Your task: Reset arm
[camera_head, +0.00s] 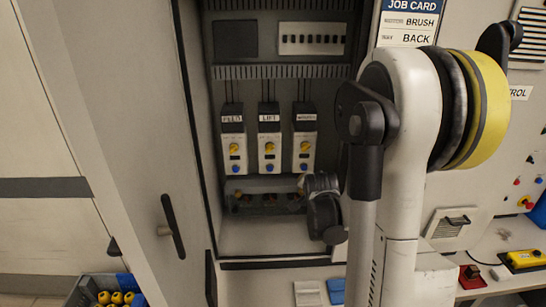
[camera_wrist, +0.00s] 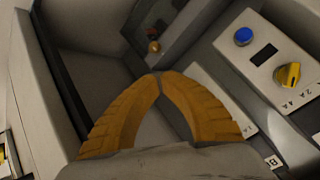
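My arm (camera_head: 400,160) reaches up and over in front of the open cabinet in the head view. Its dark wrist is at the cabinet's lower right opening. In the wrist view my gripper (camera_wrist: 160,75) has its two yellow fingers curved together with the tips meeting. Nothing shows between them. The fingers sit inside the cabinet, apart from a grey module with a blue button (camera_wrist: 243,36) and a yellow knob (camera_wrist: 287,75) at upper right. In the head view the fingertips are mostly hidden by the wrist.
Modules labelled FEED (camera_head: 234,142), LIFT (camera_head: 269,142) and a third (camera_head: 304,140) hang in the cabinet. The cabinet door (camera_head: 130,120) stands open at left. A blue crate (camera_head: 85,290) with yellow items is at lower left. A job card (camera_head: 408,22) reads BRUSH, BACK.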

